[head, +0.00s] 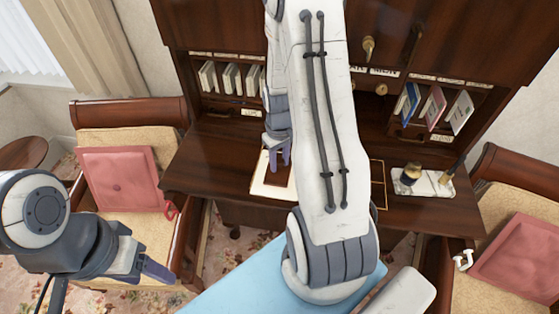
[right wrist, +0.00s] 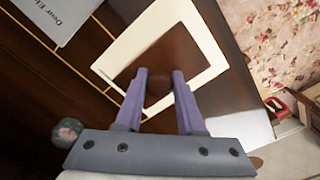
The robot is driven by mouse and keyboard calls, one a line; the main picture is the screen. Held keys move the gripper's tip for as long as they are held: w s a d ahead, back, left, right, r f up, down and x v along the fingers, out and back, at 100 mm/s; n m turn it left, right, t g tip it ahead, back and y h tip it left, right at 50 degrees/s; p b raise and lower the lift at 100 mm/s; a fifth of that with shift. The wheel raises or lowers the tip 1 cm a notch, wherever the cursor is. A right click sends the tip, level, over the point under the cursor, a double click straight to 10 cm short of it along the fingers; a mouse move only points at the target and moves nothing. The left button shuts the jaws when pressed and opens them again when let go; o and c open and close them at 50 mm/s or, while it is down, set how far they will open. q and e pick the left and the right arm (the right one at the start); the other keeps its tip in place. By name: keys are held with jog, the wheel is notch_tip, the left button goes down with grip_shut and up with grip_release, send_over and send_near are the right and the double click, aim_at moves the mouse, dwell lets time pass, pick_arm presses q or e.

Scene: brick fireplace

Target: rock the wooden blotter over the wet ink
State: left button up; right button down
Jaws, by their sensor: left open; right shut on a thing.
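The dark wooden blotter (right wrist: 178,58) lies over the middle of a pale sheet (right wrist: 124,60) in the right wrist view. Its round knob (right wrist: 158,88) is between the fingers of my right gripper (right wrist: 160,82), which is shut on it. In the head view my right gripper (head: 277,153) reaches down to the blotter (head: 279,183) on the pale sheet (head: 262,188) on the desk. I see no wet ink; any under the blotter is hidden. My left gripper (head: 152,268) is open and empty at the lower left, away from the desk.
The wooden desk (head: 215,160) has book-filled cubbies behind. A marble tray (head: 432,187) with an ink bottle (head: 410,174) stands at the right. A letter (right wrist: 58,18) lies near the sheet. Chairs with pink cushions (head: 122,180) flank the desk. My right arm hides the desk's middle.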

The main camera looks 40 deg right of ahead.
jog(key=shift+r+p, duration=2.8)
jog(key=shift+r, duration=0.7)
pick_arm(q)
notch_tip(320, 180, up, 6)
jog(key=shift+f, duration=0.1)
